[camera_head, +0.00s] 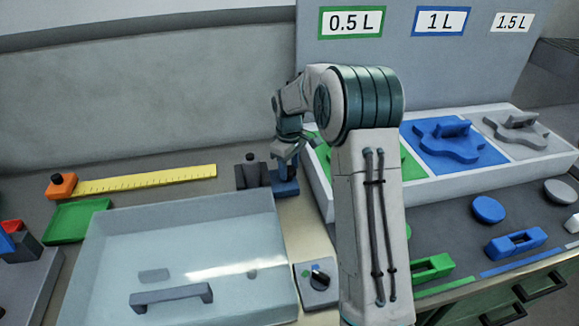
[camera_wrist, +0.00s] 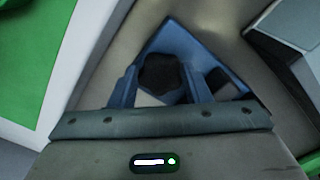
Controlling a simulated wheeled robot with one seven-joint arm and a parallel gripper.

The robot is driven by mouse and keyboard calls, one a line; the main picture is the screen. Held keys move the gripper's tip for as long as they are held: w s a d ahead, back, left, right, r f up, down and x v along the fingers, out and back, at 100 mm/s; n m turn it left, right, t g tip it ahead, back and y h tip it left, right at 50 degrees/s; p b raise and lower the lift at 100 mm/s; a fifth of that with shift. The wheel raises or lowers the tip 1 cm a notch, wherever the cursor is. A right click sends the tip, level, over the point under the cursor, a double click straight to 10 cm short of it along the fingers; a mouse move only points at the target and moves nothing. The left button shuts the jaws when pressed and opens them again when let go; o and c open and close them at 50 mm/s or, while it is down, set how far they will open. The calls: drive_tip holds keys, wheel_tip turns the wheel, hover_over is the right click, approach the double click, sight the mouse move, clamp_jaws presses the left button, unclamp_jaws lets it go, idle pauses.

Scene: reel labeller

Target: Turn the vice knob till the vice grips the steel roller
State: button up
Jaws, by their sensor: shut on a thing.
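The blue vice (camera_head: 285,187) stands on the bench behind the clear-lidded box, and its blue body (camera_wrist: 178,38) fills the middle of the wrist view. The black lobed vice knob (camera_wrist: 160,72) sits between the fingers of my gripper (camera_wrist: 163,90). My gripper (camera_head: 288,152) reaches down over the vice from above and is shut on the knob. A small dark piece (camera_wrist: 218,80) shows right of the knob; I cannot tell whether it is the steel roller. The jaws' hold on a roller is hidden by my gripper.
A dark block with a black knob (camera_head: 250,174) stands just left of the vice. The clear-lidded box (camera_head: 180,215) lies in front. A yellow ruler (camera_head: 145,179) lies to the left. A white tray (camera_head: 325,196) with coloured sections stands to the right, close to my arm.

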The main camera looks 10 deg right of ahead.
sight(289, 170)
idle(0.4)
drive_tip(key=o, duration=1)
wheel_tip(289, 170, up, 14)
drive_tip(key=shift+f, duration=0.1)
